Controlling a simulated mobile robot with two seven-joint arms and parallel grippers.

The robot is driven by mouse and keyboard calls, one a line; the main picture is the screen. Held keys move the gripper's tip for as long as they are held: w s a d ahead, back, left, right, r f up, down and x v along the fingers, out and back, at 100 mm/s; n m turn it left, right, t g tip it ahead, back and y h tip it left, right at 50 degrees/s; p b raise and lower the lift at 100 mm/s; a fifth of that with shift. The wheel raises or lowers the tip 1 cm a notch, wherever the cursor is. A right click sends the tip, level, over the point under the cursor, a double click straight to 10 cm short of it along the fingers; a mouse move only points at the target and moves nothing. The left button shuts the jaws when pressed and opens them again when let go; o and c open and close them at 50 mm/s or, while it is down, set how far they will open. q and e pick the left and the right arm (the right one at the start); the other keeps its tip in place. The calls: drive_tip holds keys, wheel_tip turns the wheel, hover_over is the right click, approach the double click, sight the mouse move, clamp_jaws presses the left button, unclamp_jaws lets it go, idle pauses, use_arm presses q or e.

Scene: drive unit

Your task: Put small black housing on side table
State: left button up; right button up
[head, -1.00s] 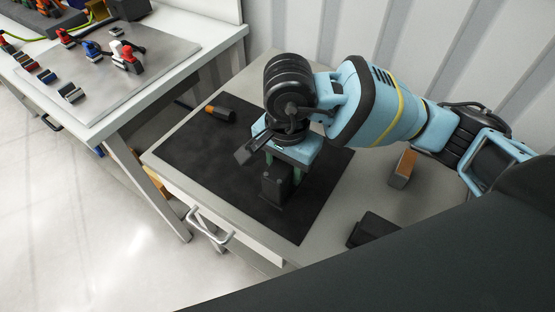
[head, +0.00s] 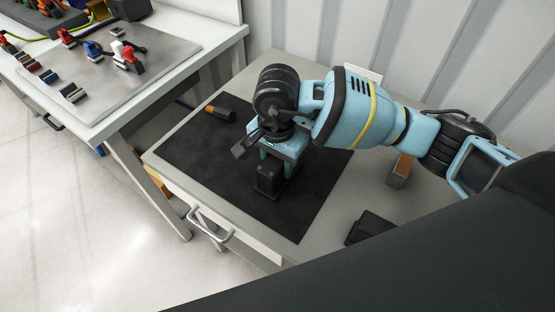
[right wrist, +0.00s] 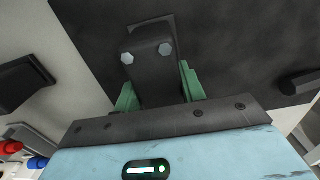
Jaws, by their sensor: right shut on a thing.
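My right gripper (head: 276,168) is over the black mat on the side table. Its green fingers are shut on a small black housing (head: 267,182), a dark upright block. In the right wrist view the housing (right wrist: 148,62) sits between the two green fingers and shows two pale hex bolt heads. The housing is at or just above the mat; I cannot tell whether it touches. The side table (head: 176,158) is grey, with the black mat (head: 212,160) on top. My left gripper is not in view.
An orange-and-black cylinder (head: 219,113) lies on the mat's far left part. Another black block (head: 370,226) and an orange-and-grey block (head: 401,171) are on the table to the right. A white workbench (head: 215,48) with small parts stands at left. The mat's left part is clear.

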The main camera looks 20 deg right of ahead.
drive_tip(key=shift+r, duration=0.1)
drive_tip(key=shift+f, duration=0.25)
drive_tip(key=o, duration=1.1)
wheel_tip(320, 180, up, 12)
drive_tip(key=shift+r, duration=0.2)
drive_tip(key=shift+f, duration=0.1)
